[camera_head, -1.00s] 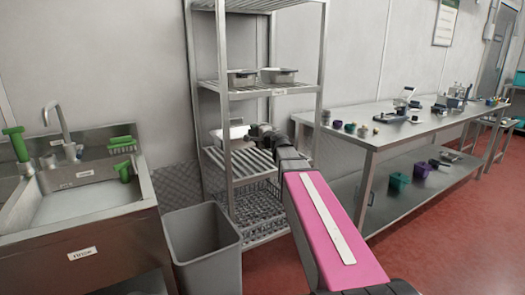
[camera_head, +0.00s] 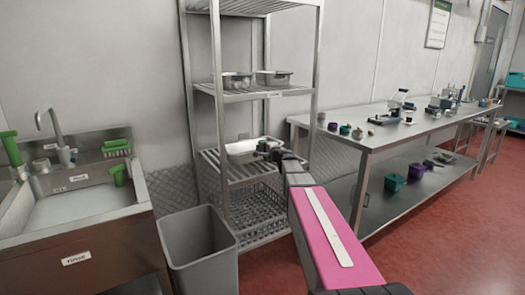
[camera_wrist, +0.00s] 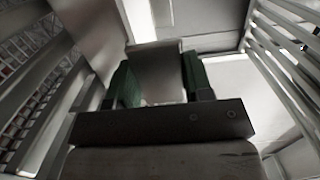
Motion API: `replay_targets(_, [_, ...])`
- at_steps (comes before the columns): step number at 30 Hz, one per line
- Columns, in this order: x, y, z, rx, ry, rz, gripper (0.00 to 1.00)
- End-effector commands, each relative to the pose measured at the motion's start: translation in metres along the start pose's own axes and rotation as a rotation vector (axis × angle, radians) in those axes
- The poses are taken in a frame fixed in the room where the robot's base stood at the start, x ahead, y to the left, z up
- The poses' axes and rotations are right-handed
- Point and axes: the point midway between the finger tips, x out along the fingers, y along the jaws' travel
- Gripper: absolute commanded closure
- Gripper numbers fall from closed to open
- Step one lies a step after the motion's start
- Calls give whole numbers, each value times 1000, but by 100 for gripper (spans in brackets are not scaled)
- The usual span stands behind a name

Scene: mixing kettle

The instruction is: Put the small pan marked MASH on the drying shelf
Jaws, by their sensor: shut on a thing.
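A shallow light metal pan (camera_head: 240,149) is at the middle tier of the metal rack (camera_head: 208,160) in the head view. No MASH marking is readable on it. My gripper (camera_head: 268,149) reaches in from the front right and is at the pan's right side. In the wrist view my gripper (camera_wrist: 160,80) has its two green-padded fingers shut on a grey metal part, taken to be the pan's edge. The pan looks nearly level, at or just above the slats; whether it touches them I cannot tell.
Two metal pans (camera_head: 272,78) stand on the tier above. A grey bin (camera_head: 197,250) stands before the rack. A sink (camera_head: 85,205) is at left. A steel table (camera_head: 375,135) with small items is at right. Rack posts and slats are close around my gripper.

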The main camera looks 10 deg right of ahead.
Motion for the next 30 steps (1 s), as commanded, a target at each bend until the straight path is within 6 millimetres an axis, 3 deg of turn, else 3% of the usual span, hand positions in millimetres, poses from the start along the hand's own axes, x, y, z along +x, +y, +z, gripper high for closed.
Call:
replay_targets(13, [0, 9, 0, 1, 0, -2, 100])
replay_targets(14, [0, 9, 0, 0, 0, -1, 44])
replay_targets(15, [0, 9, 0, 0, 0, -1, 31])
replay_targets(16, [0, 9, 0, 0, 0, -1, 28])
replay_targets(27, [0, 6, 0, -1, 0, -1, 28])
replay_targets(30, [-8, 6, 1, 0, 0, -1, 28])
